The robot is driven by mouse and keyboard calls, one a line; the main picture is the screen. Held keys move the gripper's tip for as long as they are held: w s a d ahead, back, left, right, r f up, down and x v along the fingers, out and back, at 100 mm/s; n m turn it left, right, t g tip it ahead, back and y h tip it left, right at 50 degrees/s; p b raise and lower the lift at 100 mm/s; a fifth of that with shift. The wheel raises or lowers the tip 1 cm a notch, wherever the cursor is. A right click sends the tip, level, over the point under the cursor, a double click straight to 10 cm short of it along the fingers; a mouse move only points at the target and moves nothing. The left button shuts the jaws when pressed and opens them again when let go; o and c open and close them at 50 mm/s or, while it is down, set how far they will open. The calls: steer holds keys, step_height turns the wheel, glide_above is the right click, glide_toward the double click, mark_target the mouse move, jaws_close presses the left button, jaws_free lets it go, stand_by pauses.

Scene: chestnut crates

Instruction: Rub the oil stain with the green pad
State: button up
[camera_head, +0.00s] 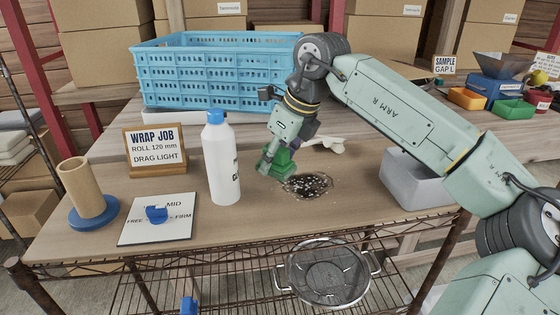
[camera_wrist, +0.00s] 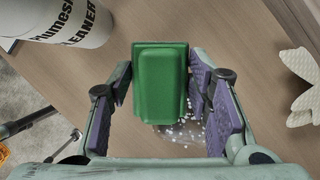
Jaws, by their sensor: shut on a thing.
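The green pad (camera_head: 284,166) is a green block between the fingers of my gripper (camera_head: 274,158), at the middle of the table. In the wrist view the pad (camera_wrist: 160,70) sits upright between the two purple-lined fingers of my gripper (camera_wrist: 160,95), which is shut on it. The oil stain (camera_head: 308,187) is a dark round patch with white specks, just right of and in front of the pad. In the wrist view only some of the stain's specks (camera_wrist: 184,134) show beside the pad's lower edge; the rest is hidden. I cannot tell whether the pad touches the tabletop.
A white cleaner bottle (camera_head: 221,160) with a blue cap stands left of my gripper. A white wing-shaped piece (camera_head: 325,145) lies behind it.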

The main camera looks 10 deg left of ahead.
steer(key=shift+r+p, duration=1.1)
steer(key=shift+r, duration=0.95)
